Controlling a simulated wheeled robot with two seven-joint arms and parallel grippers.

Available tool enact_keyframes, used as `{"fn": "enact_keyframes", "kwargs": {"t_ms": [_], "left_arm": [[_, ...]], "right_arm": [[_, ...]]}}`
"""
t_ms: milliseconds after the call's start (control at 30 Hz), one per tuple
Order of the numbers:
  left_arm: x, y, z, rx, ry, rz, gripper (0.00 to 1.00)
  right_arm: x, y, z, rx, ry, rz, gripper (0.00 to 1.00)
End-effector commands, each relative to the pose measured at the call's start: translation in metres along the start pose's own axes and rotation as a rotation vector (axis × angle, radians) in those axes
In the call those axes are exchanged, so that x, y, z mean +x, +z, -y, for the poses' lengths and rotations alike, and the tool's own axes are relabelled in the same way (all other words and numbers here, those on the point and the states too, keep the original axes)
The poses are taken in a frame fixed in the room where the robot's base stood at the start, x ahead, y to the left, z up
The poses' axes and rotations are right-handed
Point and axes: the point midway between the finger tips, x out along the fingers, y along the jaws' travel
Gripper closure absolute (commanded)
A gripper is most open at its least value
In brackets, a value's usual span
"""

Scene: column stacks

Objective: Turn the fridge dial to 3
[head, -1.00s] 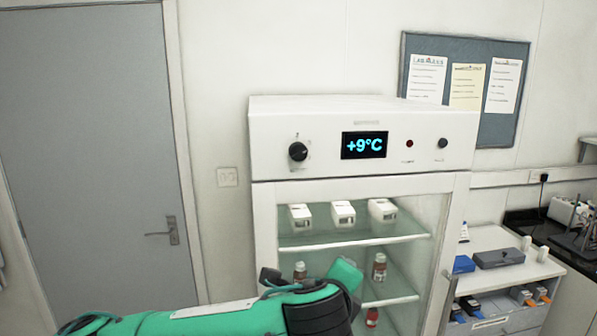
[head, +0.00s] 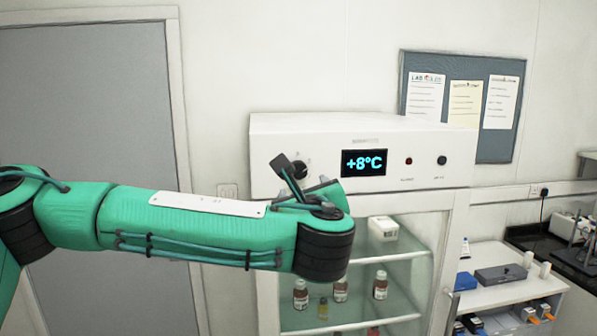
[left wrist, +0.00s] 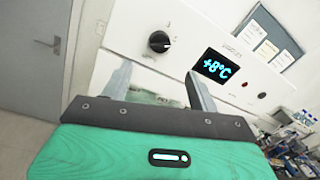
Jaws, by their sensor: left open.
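The fridge (head: 400,130) is white with a control panel along its top front. The black round dial (head: 301,170) sits at the left of the panel, partly hidden by my gripper in the head view. It shows clearly in the left wrist view (left wrist: 159,41), but its markings are too small to read. The display (head: 364,162) reads +8°C. My left gripper (head: 285,178) is raised in front of the panel near the dial. In the left wrist view its two fingers (left wrist: 158,80) are apart and empty, pointing up just below the dial. My right gripper is out of view.
A red light (head: 408,161) and a black knob (head: 442,160) are right of the display. Below is the glass-fronted cabinet with a white box (head: 383,228) and bottles (head: 301,293). A grey door (head: 90,100) stands left, a side bench (head: 500,285) right.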

Motion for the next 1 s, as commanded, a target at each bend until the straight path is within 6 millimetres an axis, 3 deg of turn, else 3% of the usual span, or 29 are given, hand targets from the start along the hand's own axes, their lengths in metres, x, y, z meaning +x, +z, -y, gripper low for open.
{"fn": "enact_keyframes", "kwargs": {"t_ms": [600, 800, 1000], "left_arm": [[0.106, 0.004, 0.001, 0.0, 0.001, -0.001, 0.4], [0.126, 0.001, 0.001, -0.001, 0.001, -0.001, 0.4], [0.132, 0.0, 0.0, -0.002, 0.0, -0.001, 0.4]], "right_arm": [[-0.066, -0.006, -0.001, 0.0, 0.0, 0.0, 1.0], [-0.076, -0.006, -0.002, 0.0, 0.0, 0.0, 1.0], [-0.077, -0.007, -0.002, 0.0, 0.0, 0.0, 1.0]]}}
